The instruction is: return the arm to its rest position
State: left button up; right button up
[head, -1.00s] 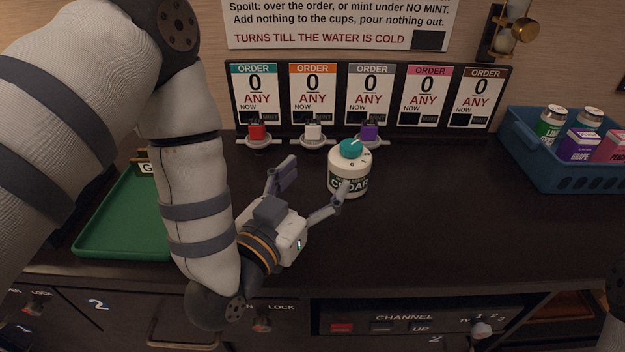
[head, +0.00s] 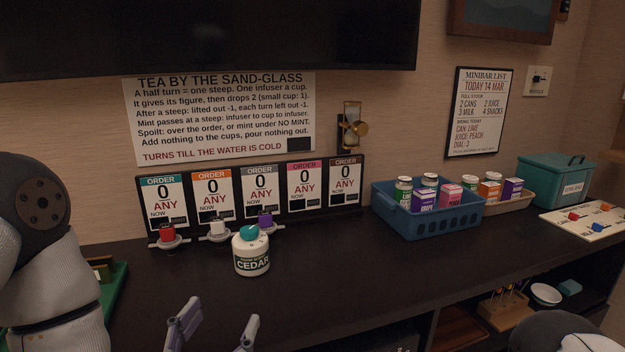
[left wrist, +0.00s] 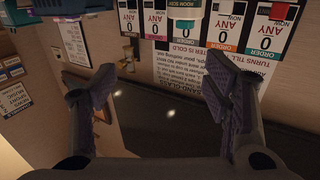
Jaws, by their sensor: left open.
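My left gripper (head: 217,326) is at the bottom edge of the head view, open, with only its two fingers showing. It is in front of the white CEDAR jar (head: 252,261) with a teal knob, apart from it. The jar stands upright on the dark counter (head: 330,270). In the left wrist view the open fingers (left wrist: 145,85) have nothing between them, and the order cards (left wrist: 195,35) appear upside down beyond. My left arm fills the left edge of the head view. My right gripper is not in view.
Red, white and purple infusers (head: 264,220) sit on holders below the order cards. A green tray (head: 116,290) is partly hidden behind my left arm. A blue basket (head: 425,222) of cans and boxes stands right. The middle of the counter is clear.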

pick_arm(q)
jog(key=s+a+f+g+y+p, duration=0.1)
jog(key=s+a+f+g, duration=0.1)
jog(key=s+f+g, duration=0.45)
jog(key=s+a+f+g+y+p, duration=0.15)
jog(key=s+f+g, duration=0.25)
jog(key=s+f, duration=0.6)
jog(key=s+a+f+n+g, duration=0.1)
jog(key=s+f+g, duration=0.1)
jog(key=s, duration=0.5)
jog(key=s+a+f+g, duration=0.2)
jog(key=s+g, duration=0.2)
jog(key=s, duration=0.4)
jog(key=s+a+f+n+g, duration=0.1)
jog(key=s+a+f+g, duration=0.1)
jog(key=s, duration=0.6)
jog(key=shift+f+n+g+y, duration=0.35)
jog(key=shift+g+y, duration=0.1)
jog(key=shift+g, duration=0.3)
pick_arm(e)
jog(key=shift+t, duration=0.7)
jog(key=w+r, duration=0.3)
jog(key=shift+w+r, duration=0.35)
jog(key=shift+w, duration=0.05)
